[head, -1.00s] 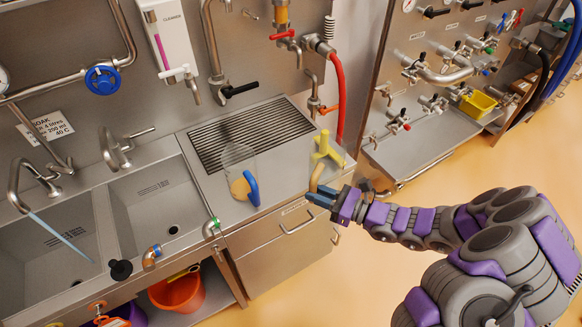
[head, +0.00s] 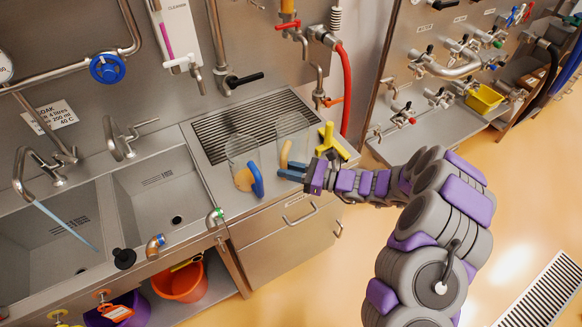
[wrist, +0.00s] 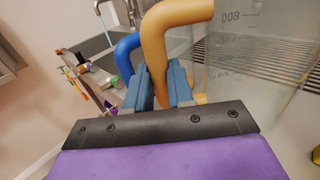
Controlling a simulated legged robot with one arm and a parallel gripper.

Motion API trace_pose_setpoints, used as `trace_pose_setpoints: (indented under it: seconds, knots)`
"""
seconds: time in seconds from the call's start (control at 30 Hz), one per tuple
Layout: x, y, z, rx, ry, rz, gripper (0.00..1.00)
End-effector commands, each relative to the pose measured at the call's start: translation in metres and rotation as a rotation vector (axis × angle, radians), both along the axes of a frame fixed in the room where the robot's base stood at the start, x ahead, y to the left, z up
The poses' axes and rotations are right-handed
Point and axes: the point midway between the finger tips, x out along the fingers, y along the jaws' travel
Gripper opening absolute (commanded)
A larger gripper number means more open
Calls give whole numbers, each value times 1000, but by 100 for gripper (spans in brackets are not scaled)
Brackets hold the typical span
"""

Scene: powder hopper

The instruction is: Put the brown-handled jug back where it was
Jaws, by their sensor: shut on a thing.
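The brown-handled jug is clear with measuring marks (wrist: 238,60); in the head view its body (head: 294,128) is by the right end of the ribbed drainer. Its tan-brown handle (head: 285,153) faces the front. My gripper (head: 291,171) has its blue jaws shut on this handle; the wrist view shows the handle (wrist: 168,45) between the jaws (wrist: 162,88). The jug looks upright; I cannot tell whether its base touches the counter. A second clear jug with a blue handle (head: 256,180) stands close to its left; that handle shows behind in the wrist view (wrist: 126,60).
A yellow fitting (head: 329,141) stands just right of the held jug. The ribbed drainer (head: 235,130) lies behind the jugs. A double sink (head: 160,200) is to the left. A red hose (head: 346,85) hangs behind. Bare counter (head: 215,172) shows left of the blue-handled jug.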

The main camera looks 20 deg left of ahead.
Motion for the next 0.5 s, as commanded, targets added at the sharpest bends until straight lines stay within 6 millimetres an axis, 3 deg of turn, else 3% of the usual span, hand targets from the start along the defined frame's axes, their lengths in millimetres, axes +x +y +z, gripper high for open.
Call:
trace_pose_setpoints:
  seconds: [0.2, 0.5]
  knots:
    - [32, 5, -3, -2, -4, -1, 0]
    - [45, 10, -9, 0, 1, 0, 0]
